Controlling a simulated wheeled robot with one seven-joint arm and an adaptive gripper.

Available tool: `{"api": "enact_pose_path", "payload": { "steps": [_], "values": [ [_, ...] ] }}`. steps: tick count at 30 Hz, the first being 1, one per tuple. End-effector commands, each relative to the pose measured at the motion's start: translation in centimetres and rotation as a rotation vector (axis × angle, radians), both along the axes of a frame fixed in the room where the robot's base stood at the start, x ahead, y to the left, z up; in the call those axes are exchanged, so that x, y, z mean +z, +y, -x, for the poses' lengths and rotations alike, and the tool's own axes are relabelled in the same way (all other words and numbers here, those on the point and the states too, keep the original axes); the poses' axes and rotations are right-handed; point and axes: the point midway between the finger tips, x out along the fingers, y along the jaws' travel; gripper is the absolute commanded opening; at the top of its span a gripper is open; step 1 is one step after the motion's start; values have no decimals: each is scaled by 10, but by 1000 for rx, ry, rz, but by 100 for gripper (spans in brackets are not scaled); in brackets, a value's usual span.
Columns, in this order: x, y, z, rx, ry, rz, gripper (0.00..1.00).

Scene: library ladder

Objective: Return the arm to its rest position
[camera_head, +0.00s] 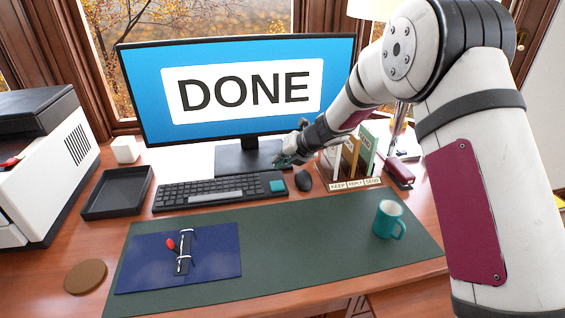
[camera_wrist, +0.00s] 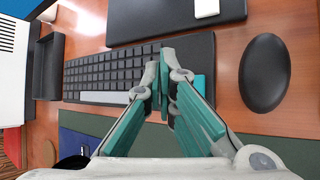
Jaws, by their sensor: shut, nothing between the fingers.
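My gripper (camera_head: 284,160) is at the end of my arm, which reaches in from the right over the desk. In the wrist view the teal fingers of my gripper (camera_wrist: 165,90) are shut with nothing between them. They are in front of the right end of the black keyboard (camera_head: 215,192), by its teal key (camera_head: 277,186). The fingers partly cover this key in the wrist view. Whether the fingertips touch the keyboard I cannot tell. The monitor (camera_head: 180,60) behind reads "DONE".
A mouse (camera_head: 303,180) and a sorter (camera_head: 355,184) with upright cards stand right of the keyboard. A teal mug (camera_head: 385,221) stands on the green mat (camera_head: 310,245). A black tray (camera_head: 117,192) and printer (camera_head: 40,150) are left. A blue folder (camera_head: 215,265) lies in front.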

Motion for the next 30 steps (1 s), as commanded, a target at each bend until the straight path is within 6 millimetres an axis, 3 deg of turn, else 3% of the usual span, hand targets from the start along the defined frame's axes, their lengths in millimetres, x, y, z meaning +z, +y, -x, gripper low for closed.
{"api": "enact_pose_path", "payload": {
  "steps": [5,11,15,21,30],
  "values": [
    [19,-4,7,54,-43,30,0],
    [97,-25,53,347,-251,202,0],
    [152,-47,101,614,-425,367,0],
    [212,-83,179,992,-645,605,0],
    [263,-145,306,1581,-886,954,0]
  ]
}}
